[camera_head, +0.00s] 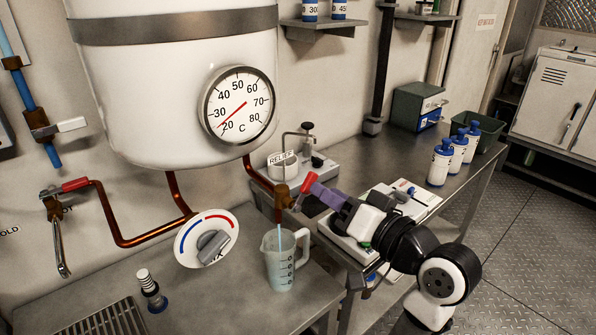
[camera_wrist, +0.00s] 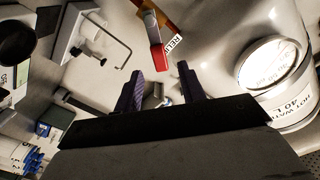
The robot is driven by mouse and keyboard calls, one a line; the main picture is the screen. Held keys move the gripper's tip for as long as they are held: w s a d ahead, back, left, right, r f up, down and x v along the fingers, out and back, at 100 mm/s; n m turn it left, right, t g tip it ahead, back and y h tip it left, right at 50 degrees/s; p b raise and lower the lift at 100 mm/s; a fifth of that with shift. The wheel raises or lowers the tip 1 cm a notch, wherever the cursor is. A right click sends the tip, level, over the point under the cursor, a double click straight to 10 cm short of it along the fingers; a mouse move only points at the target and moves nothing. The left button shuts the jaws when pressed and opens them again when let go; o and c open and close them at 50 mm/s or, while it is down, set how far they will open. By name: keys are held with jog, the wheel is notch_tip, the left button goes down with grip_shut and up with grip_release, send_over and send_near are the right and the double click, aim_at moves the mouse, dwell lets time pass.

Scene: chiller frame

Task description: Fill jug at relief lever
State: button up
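The clear measuring jug (camera_head: 281,268) stands upright on the bench under the brass relief valve (camera_head: 284,196). A thin blue stream (camera_head: 280,238) runs from the valve's outlet into the jug. Pale liquid shows inside, but its exact level is hard to read. The red relief lever (camera_head: 308,183) slants up to the right from the valve; it also shows in the wrist view (camera_wrist: 156,58). My gripper (camera_head: 318,190) is beside the lever's end. In the wrist view my gripper (camera_wrist: 160,74) has its purple fingers apart, with the lever just beyond the tips. Contact cannot be told.
The white tank with its dial gauge (camera_head: 240,105) hangs above the bench. Blue-capped bottles (camera_head: 440,163) stand on the right bench. Copper pipes run close by.

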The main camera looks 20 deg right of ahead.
aim_at(304, 193)
jog(key=p+x, duration=0.1)
jog(key=x, duration=0.7)
jog(key=shift+w+a, duration=0.1)
jog(key=shift+w, duration=0.05)
grip_shut()
